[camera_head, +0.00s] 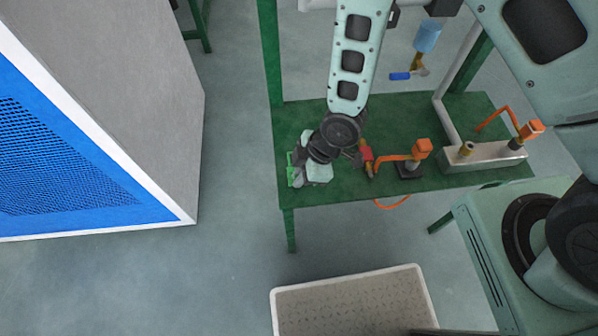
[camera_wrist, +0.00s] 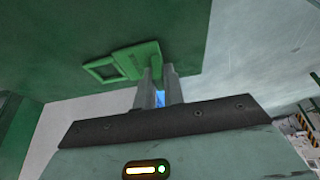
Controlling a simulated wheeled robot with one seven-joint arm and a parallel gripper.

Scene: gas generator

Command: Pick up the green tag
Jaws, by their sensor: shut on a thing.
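The green tag (camera_wrist: 122,62) shows in the wrist view, a flat piece with a square opening at its left end. Its right end is between the fingertips of my gripper (camera_wrist: 156,80), which is shut on it. In the head view the tag (camera_head: 291,170) shows as a small bright green shape at the left edge of the green table (camera_head: 450,112). My gripper (camera_head: 300,165) is beside it there, partly hidden by my wrist. I cannot tell whether the tag touches the table.
Right of my gripper on the table are a red-handled valve part (camera_head: 367,157), an orange-handled fitting (camera_head: 408,158) and a grey block with fittings (camera_head: 485,155). A large blue and grey cabinet (camera_head: 120,120) stands left. A pale tray (camera_head: 350,300) is in front. Floor between cabinet and table is clear.

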